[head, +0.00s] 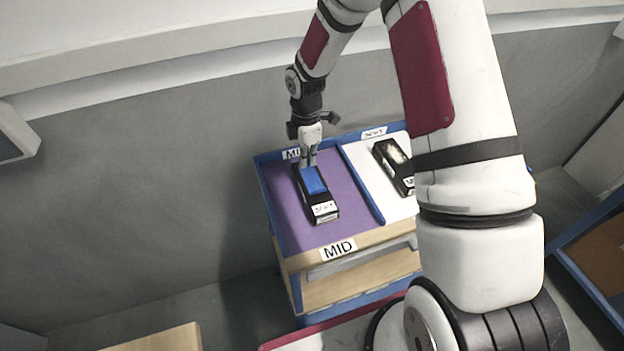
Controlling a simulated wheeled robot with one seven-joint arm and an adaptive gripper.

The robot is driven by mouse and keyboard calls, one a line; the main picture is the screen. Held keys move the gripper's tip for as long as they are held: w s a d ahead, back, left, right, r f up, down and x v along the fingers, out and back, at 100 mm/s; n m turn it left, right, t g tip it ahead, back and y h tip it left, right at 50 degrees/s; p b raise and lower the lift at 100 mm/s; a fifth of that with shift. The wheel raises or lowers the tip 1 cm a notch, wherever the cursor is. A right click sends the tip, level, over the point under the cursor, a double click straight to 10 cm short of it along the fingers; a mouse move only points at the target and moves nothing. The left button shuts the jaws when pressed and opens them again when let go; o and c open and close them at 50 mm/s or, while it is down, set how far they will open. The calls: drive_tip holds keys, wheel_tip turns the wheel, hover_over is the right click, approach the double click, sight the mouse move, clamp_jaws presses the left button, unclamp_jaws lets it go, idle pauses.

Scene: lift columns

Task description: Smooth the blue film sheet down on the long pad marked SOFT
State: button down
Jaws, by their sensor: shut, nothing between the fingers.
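The blue film sheet (313,180) lies on top of a long black pad (327,216), which has a white label at its near end; the label's print is too small to read surely. The pad lies on the purple left section of a tray marked MID. My gripper (309,162) is shut and points down at the far end of the blue sheet. Its fingertips are at or just above the sheet; I cannot tell if they touch. The far end of the pad is partly hidden behind the gripper.
A blue divider (362,185) splits the tray top. A second black pad (396,165) with a pale top lies on the white right section, partly hidden by my arm. The tray sits on a wooden drawer unit (360,278). A grey wall (140,180) stands behind.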

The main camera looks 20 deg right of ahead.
sight(307, 169)
drive_tip(key=shift+f, duration=0.65)
drive_tip(key=shift+f, duration=0.35)
idle(0.8)
drive_tip(key=shift+r, duration=0.1)
wheel_tip(307, 169, up, 8)
drive_tip(key=p, duration=0.1)
drive_tip(key=shift+r, duration=0.2)
idle(0.6)
idle(0.7)
